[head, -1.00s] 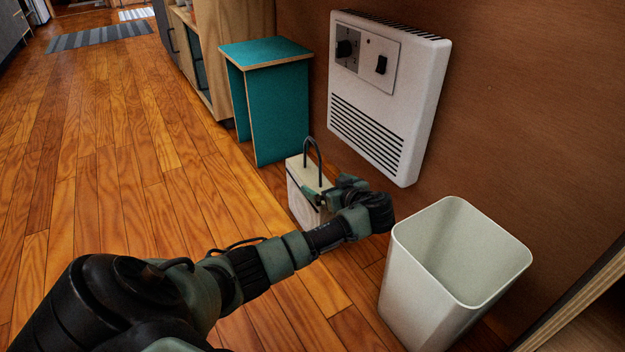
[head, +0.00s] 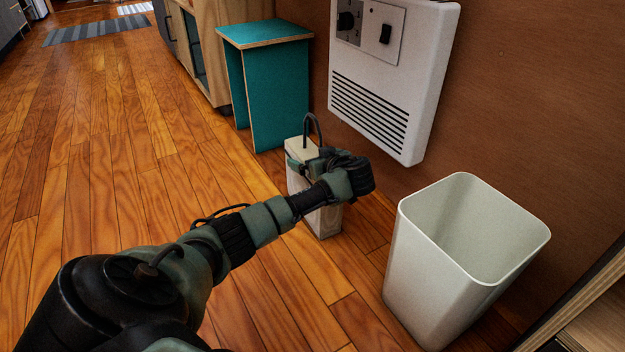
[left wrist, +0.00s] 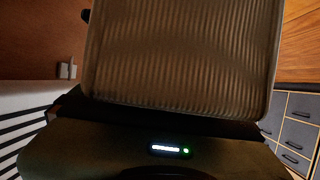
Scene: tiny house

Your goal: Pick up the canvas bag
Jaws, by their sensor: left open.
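The canvas bag (head: 328,222) is a pale, boxy bag with a dark arched handle, standing upright on the wood floor beside the wall. My left gripper (head: 308,163) is open at the upper part of the bag, just below the handle. My left wrist and forearm cross in front of the bag and hide its middle. I cannot tell whether the fingers touch it. The left wrist view shows a large ribbed surface close up, and no hold on the bag can be made out there. My right gripper is not in view.
A pale open bin (head: 401,275) stands to the right of the bag. A white heater (head: 395,85) hangs on the brown wall above. A teal stool (head: 280,95) stands behind the bag. The wood floor (head: 110,190) to the left is clear.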

